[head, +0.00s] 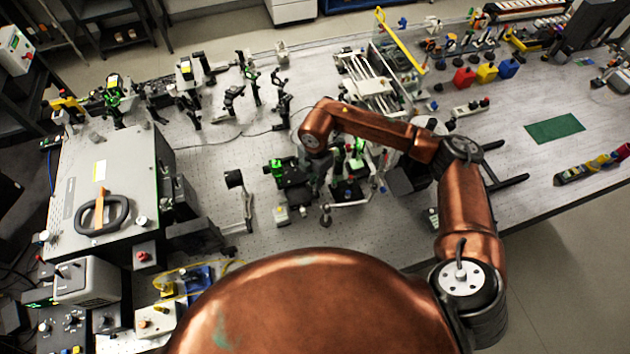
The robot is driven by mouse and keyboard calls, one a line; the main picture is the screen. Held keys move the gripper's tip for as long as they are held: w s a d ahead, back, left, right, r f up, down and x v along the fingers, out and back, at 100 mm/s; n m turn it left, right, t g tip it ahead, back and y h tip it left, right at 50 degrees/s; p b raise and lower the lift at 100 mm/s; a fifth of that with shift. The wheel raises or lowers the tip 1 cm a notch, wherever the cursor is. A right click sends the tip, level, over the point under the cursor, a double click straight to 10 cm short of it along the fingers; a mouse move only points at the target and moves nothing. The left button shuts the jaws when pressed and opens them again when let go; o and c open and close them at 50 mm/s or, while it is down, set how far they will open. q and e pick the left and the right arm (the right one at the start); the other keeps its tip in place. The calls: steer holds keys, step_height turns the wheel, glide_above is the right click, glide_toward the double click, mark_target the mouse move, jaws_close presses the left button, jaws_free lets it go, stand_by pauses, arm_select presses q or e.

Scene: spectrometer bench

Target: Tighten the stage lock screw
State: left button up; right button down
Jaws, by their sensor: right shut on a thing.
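My right gripper (318,186) points down among the small optical stages in the middle of the bench. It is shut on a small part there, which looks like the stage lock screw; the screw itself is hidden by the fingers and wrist. A black stage with green parts (291,176) stands just left of the gripper. Another dark mount with green and red parts (347,188) stands just right of it. My left gripper is not in view.
A large grey instrument box with a black handle (75,190) stands at the left. Posts and mounts (233,98) stand behind the gripper. A framed unit with a yellow edge (375,80) is at the back. Clear bench lies around the green mat (555,129) at the right.

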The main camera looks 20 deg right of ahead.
steer(key=shift+m, duration=0.9)
steer(key=c, duration=2)
jaws_free()
steer(key=shift+o, duration=0.2)
step_height(320, 180, up, 12)
